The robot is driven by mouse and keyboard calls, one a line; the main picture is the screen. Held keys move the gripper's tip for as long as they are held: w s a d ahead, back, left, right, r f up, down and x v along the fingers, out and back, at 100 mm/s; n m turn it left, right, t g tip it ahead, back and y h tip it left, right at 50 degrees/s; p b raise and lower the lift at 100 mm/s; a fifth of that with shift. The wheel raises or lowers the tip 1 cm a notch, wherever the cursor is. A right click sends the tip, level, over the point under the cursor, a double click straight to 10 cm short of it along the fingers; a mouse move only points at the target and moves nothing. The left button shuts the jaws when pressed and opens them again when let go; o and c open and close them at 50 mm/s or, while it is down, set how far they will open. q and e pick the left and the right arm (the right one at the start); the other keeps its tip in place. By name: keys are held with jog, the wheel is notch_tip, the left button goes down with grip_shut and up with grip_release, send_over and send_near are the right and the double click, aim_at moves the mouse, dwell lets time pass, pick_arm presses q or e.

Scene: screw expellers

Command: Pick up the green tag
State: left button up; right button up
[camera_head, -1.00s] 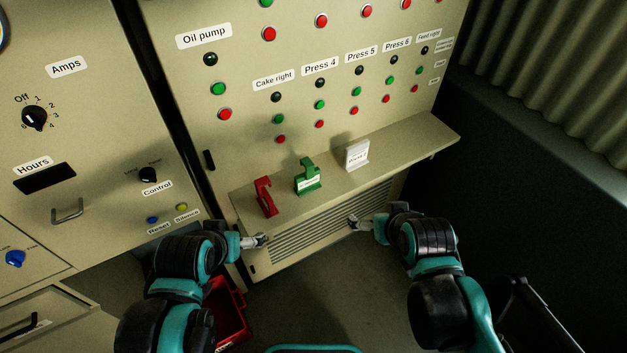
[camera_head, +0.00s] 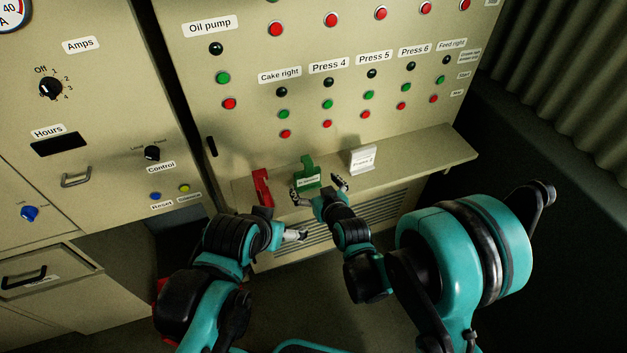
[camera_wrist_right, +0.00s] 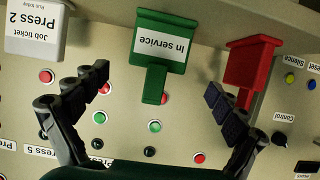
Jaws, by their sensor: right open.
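The green tag (camera_head: 306,176), labelled "In service", stands on the narrow shelf of the control panel in the head view. In the right wrist view the green tag (camera_wrist_right: 165,45) appears upside down, beyond and between the fingers. My right gripper (camera_head: 320,192) is open just in front of the tag, one finger to each side in the picture; its fingers also show in the wrist view (camera_wrist_right: 160,95). I see no contact with the tag. My left gripper (camera_head: 298,236) is below the shelf, in front of the vent; its jaw state is unclear.
A red tag (camera_head: 262,187) stands close to the left of the green one. A white job ticket (camera_head: 362,159) stands to the right. The shelf (camera_head: 425,150) is bare farther right. Panel buttons and lamps sit above. A red container (camera_head: 160,290) is partly hidden behind my left arm.

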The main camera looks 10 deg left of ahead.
aim_at(308, 185)
jog(key=b+x, duration=0.1)
jog(key=x, duration=0.2)
jog(key=b+x, duration=0.1)
jog(key=x, duration=0.3)
jog(key=shift+d+f, duration=0.15)
jog(key=shift+f, duration=0.2)
jog(key=shift+r, duration=0.1)
jog(key=shift+s, duration=0.1)
jog(key=c, duration=1.3)
